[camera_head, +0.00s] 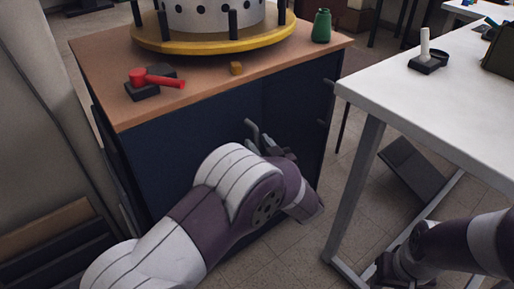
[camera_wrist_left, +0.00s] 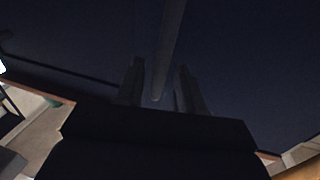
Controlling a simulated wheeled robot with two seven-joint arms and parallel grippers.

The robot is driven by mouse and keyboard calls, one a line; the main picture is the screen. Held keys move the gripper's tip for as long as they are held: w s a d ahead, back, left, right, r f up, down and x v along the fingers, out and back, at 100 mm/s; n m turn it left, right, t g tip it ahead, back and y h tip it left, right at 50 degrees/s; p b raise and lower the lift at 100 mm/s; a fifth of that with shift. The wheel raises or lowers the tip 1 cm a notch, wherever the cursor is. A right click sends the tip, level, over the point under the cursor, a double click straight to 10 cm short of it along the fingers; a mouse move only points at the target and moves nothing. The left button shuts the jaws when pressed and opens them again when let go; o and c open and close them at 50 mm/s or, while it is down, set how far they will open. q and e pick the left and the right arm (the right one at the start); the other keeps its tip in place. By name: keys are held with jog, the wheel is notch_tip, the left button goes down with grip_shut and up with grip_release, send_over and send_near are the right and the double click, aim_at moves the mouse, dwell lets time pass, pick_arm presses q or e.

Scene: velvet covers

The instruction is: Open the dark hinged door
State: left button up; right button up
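The dark navy door front (camera_head: 165,160) belongs to a cabinet with a wooden top (camera_head: 110,55). My left gripper (camera_head: 268,143) is at the cabinet front, right of its middle, partly hidden by my own arm. In the left wrist view, its two fingers (camera_wrist_left: 160,90) stand apart in front of a dark surface. A long grey bar, probably the door handle (camera_wrist_left: 170,45), runs between them, with a gap on each side. Whether the bar is touched is too dark to tell. My right gripper (camera_head: 388,270) is low at the right, and its fingers are unclear.
A white table (camera_head: 420,100) stands close at the right. Some floor (camera_head: 290,265) is free between them.

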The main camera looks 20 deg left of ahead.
pick_arm(q)
jog(key=shift+x, duration=0.95)
grip_shut()
